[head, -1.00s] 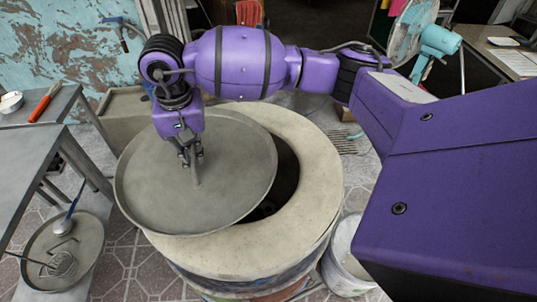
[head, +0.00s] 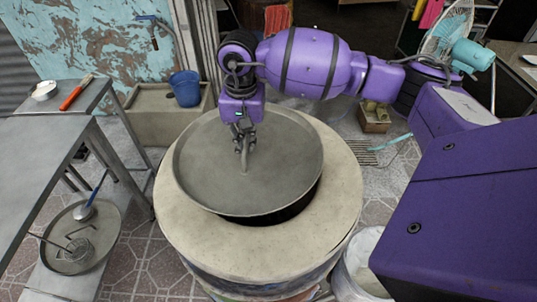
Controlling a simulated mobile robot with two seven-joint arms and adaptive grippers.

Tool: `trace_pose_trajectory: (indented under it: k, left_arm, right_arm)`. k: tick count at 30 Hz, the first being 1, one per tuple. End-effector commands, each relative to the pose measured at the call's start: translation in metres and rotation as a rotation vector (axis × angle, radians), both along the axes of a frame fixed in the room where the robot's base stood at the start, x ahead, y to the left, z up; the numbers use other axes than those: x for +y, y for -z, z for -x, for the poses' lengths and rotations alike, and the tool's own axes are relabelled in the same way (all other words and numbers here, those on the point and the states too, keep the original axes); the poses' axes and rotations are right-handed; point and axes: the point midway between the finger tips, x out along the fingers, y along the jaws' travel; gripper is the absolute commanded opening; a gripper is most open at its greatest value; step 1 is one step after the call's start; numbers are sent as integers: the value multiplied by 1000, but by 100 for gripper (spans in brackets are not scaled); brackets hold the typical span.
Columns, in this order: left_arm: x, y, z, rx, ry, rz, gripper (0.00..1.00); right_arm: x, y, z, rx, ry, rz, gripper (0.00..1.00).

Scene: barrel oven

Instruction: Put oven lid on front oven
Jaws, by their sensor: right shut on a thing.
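The oven lid (head: 205,165) is a wide round grey metal pan-like disc with a raised rim. It lies over the round opening of the front barrel oven (head: 335,205), which has a broad pale stone-like top ring. A dark crescent of the opening shows at the lid's lower right edge, so the lid sits a little toward the upper left or is held slightly above. My right gripper (head: 243,150) points down at the lid's middle and is shut on its short upright handle (head: 244,165). My left gripper is not in view.
Grey tables (head: 40,150) stand at the left, one holding a red-handled tool (head: 76,92). A pan with utensils (head: 72,240) sits low at the left. A blue bucket (head: 185,88) is behind on a stone trough. A white bucket (head: 362,262) stands close by the oven's right side.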

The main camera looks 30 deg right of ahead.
Motion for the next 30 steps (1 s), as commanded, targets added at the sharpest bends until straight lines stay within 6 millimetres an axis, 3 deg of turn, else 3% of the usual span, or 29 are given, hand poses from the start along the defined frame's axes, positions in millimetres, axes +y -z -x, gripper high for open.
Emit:
trace_pose_trajectory:
  k: [6,12,18,30]
  left_arm:
    - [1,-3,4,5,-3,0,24]
    - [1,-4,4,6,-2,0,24]
    - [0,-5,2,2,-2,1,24]
    - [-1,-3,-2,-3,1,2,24]
  right_arm:
    - [-18,21,6,-5,1,-1,0]
    - [-26,31,10,-5,1,0,0]
    - [-25,59,10,-3,0,-2,0]
    - [-25,66,9,-4,-1,0,0]
